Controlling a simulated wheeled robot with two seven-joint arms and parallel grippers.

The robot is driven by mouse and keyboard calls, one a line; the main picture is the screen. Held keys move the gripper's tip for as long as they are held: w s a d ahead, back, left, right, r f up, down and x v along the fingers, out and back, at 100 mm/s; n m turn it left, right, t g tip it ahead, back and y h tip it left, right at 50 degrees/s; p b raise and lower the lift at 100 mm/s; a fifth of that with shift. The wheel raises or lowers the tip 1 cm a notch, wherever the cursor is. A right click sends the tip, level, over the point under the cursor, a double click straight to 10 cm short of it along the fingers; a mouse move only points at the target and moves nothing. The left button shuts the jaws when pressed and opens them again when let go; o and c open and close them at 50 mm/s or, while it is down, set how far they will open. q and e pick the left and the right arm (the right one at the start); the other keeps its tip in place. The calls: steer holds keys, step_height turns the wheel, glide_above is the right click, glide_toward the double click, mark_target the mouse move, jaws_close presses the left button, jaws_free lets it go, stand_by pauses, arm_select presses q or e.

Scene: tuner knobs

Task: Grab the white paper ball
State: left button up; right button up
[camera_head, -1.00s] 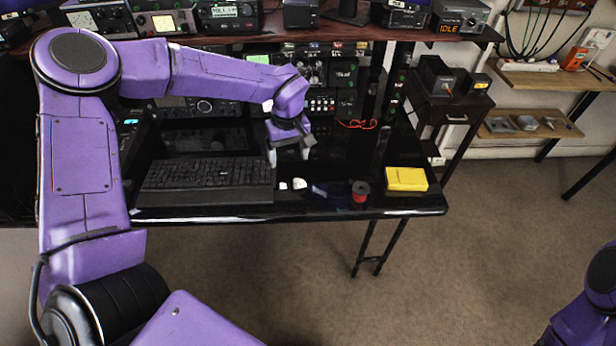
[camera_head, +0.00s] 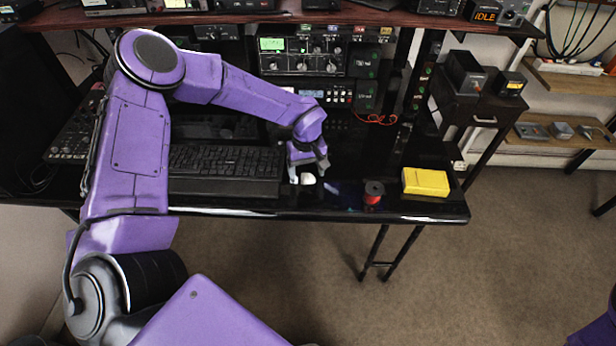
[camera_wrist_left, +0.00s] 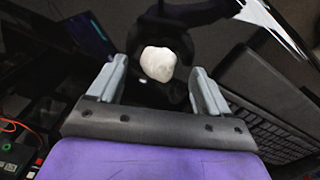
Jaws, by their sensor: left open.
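The white paper ball (camera_head: 308,178) lies on the black desk, just right of the keyboard. My left gripper (camera_head: 308,172) is low over the desk, right at the ball in the head view. In the left wrist view the ball (camera_wrist_left: 158,63) shows as a crumpled white lump between and slightly beyond the open fingers (camera_wrist_left: 160,88). A gap shows on both sides of it, so the fingers do not grip it. My right gripper is not in view.
The black keyboard (camera_head: 225,165) lies left of the ball. A red spool (camera_head: 373,192) and a yellow box (camera_head: 426,182) stand to the right near the desk's front edge. Radio equipment (camera_head: 303,56) stands behind. Bare desk lies between spool and box.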

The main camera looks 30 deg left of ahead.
arm_select(q)
steer(key=shift+w+f, duration=0.15)
steer(key=shift+f, duration=0.65)
steer(key=c, duration=1.1)
steer(key=shift+d+r, duration=0.1)
